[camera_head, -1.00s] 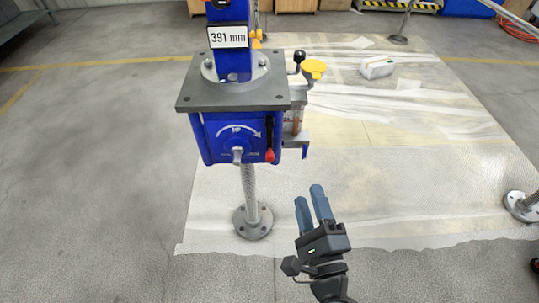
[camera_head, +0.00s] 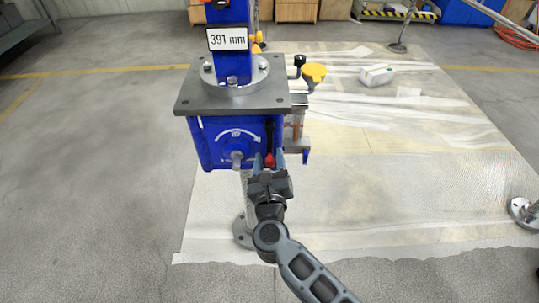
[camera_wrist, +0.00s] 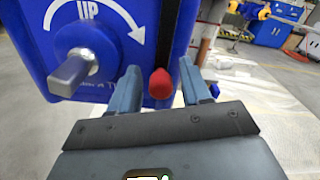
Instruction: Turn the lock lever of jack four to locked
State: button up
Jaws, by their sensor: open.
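The jack (camera_head: 213,142) is a blue box under a grey top plate, on a post with a round foot. Its front carries a white curved arrow marked UP and a grey drive shaft (camera_wrist: 72,72). The lock lever is a black bar on the right of the front face, pointing down, with a red tip (camera_head: 269,160). In the wrist view the red tip (camera_wrist: 160,84) lies between the two fingers. My gripper (camera_head: 268,168) is open, with one finger on each side of the tip. Contact with the lever cannot be told.
A blue column with a 391 mm label (camera_head: 228,39) rises above the grey plate (camera_head: 232,101). A yellow cap (camera_head: 314,72) and a black knob stand behind right.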

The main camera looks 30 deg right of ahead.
jog(key=shift+x, duration=0.85)
jog(key=shift+c, duration=0.4)
grip_shut()
jog(key=shift+a, duration=0.1)
